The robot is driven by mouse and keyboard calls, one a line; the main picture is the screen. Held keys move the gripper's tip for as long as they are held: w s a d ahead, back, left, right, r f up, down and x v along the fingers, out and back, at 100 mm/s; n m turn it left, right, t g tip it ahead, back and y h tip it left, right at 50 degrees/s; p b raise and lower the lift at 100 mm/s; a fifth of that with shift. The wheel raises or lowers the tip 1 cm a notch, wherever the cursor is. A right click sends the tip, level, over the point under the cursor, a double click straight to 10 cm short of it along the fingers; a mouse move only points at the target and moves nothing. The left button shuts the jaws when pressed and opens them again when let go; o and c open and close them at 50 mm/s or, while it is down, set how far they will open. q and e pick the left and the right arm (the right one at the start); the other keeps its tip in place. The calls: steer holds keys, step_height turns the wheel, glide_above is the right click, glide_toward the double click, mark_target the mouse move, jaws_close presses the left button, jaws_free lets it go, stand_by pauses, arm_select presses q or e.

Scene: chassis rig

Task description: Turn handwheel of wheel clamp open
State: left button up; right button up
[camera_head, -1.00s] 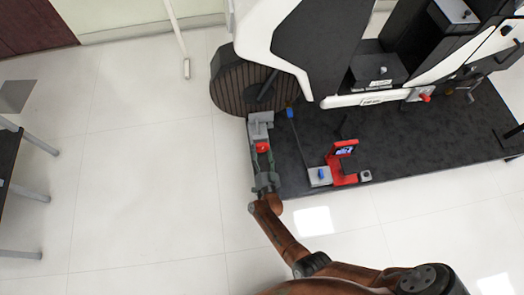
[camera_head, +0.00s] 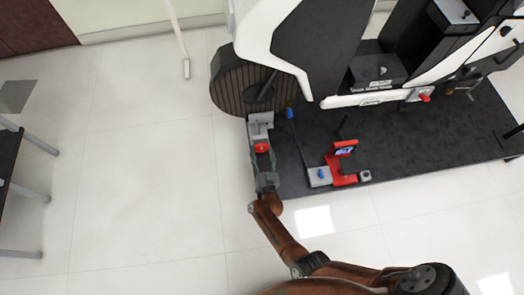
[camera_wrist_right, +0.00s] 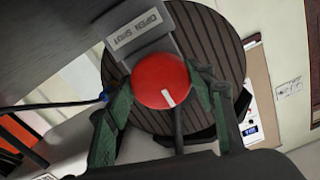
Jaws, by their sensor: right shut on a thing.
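The red round handwheel (camera_head: 262,148) with a white mark sits on the grey wheel clamp (camera_head: 260,122), beside the dark wheel (camera_head: 232,85). In the right wrist view the handwheel (camera_wrist_right: 161,82) fills the middle, its white mark pointing down and slightly right. A label reading "OPEN SHUT" (camera_wrist_right: 136,30) is on the grey clamp body above it. My right gripper (camera_head: 263,160) is shut on the handwheel, with its green fingers (camera_wrist_right: 165,92) on either side of the rim. My left gripper is not in view.
A red stand with a small screen (camera_head: 344,150) and a grey box with a blue knob (camera_head: 320,176) are on the dark platform (camera_head: 420,135) to the right. A white machine body (camera_head: 270,30) overhangs the wheel. The floor at left is clear up to a table (camera_head: 8,160).

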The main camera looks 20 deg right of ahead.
steer(key=o, duration=1.2)
steer(key=shift+c, duration=0.2)
